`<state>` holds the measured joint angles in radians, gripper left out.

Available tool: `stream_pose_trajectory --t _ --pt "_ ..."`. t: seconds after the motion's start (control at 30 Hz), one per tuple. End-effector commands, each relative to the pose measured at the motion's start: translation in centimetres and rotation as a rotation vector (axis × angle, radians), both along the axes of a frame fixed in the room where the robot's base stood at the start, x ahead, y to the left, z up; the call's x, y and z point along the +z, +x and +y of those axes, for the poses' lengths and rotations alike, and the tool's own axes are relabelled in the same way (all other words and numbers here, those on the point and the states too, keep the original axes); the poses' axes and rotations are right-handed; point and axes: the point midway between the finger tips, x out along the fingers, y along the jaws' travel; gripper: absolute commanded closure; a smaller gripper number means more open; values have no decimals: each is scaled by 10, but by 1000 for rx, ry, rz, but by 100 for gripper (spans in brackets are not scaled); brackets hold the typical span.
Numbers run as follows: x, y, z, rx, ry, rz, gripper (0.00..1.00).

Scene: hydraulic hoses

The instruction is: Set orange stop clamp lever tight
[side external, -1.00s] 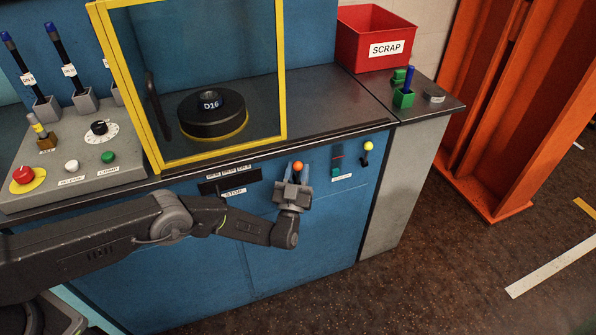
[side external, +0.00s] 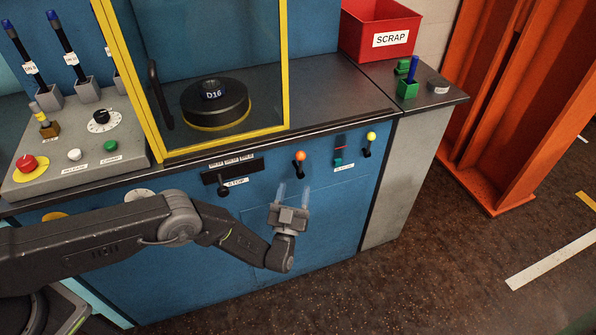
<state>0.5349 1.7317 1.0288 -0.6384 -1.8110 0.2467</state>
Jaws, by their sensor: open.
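The orange-knobbed lever (side external: 300,157) is on the blue front panel of the bench, below the worktop edge. Its orange ball is at the top and a short dark stem shows just below it. My gripper (side external: 292,191) is below the lever, apart from it, with its two pale fingers pointing up toward the panel. The fingers are spread with nothing between them. The lever is fully in view and not covered by the fingers. How tight it is cannot be told from this view.
To the right of the orange lever are a red-and-green switch (side external: 339,151) and a yellow-knobbed lever (side external: 370,138). To the left is a black slotted plate (side external: 231,170) with a STOP label (side external: 236,182). A yellow-framed guard (side external: 284,75) stands above. Floor space in front is free.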

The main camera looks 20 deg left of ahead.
Motion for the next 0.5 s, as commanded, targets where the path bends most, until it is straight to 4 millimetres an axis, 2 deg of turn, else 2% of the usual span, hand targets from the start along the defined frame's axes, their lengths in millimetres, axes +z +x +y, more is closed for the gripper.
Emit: stream_pose_trajectory --t 0.03,0.2,0.5 --pt "-6 -10 -3 -4 1 2 45" --pt "-20 -33 -7 -1 -1 1 45" --pt "-28 -46 -9 1 0 -1 45"
